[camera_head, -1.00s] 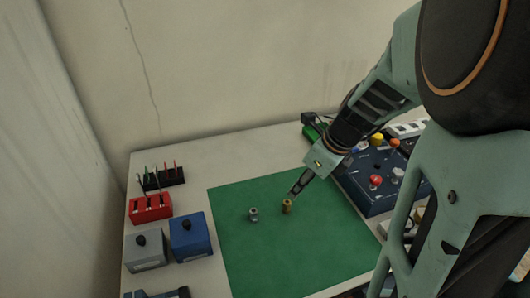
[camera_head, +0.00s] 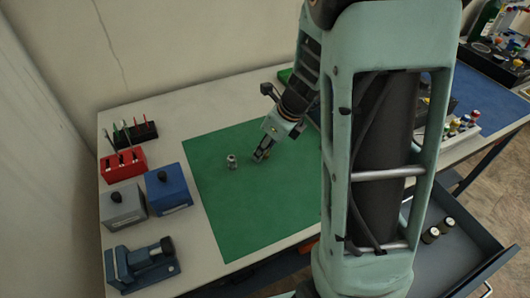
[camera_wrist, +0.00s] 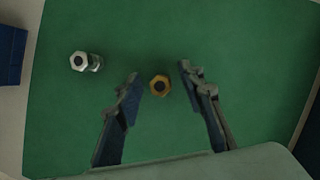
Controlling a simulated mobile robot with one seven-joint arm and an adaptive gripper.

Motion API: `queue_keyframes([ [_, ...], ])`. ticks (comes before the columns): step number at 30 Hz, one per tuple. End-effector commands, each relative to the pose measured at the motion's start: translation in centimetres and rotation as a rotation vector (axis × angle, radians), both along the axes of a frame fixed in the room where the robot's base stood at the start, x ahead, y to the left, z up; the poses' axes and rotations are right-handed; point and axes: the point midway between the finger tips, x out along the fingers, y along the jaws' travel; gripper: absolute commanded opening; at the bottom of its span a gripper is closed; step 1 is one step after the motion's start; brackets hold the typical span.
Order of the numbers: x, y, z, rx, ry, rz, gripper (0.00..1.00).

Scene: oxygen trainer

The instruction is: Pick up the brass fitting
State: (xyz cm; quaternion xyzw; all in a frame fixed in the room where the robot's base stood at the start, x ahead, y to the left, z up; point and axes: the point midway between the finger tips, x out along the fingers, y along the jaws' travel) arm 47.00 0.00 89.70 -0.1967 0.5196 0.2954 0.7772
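The brass fitting (camera_wrist: 160,86) stands on the green mat (camera_wrist: 250,50) in the wrist view, with its dark bore facing the camera. My gripper (camera_wrist: 160,82) is open, with one finger to each side of the brass fitting and a gap on both sides. In the head view my gripper (camera_head: 262,156) points down at the mat, and the brass fitting is hidden or cannot be made out there.
A grey box (camera_head: 123,207), a blue box (camera_head: 169,190), a red holder (camera_head: 123,163) and a blue vise-like tool (camera_head: 142,263) stand left of the mat. An open drawer (camera_head: 455,240) is at the lower right. The front of the mat is clear.

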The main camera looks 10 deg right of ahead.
Motion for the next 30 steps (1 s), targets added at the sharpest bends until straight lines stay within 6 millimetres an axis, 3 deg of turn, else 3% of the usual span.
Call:
queue_keyframes([
  [6, 0.03, -0.01, 0.02, -0.001, -0.001, 0.000, 0.34],
  [15, 0.02, -0.02, 0.03, -0.001, -0.001, 0.000, 0.01],
  [30, 0.07, -0.23, 0.45, -0.001, -0.001, 0.000, 0.00],
])
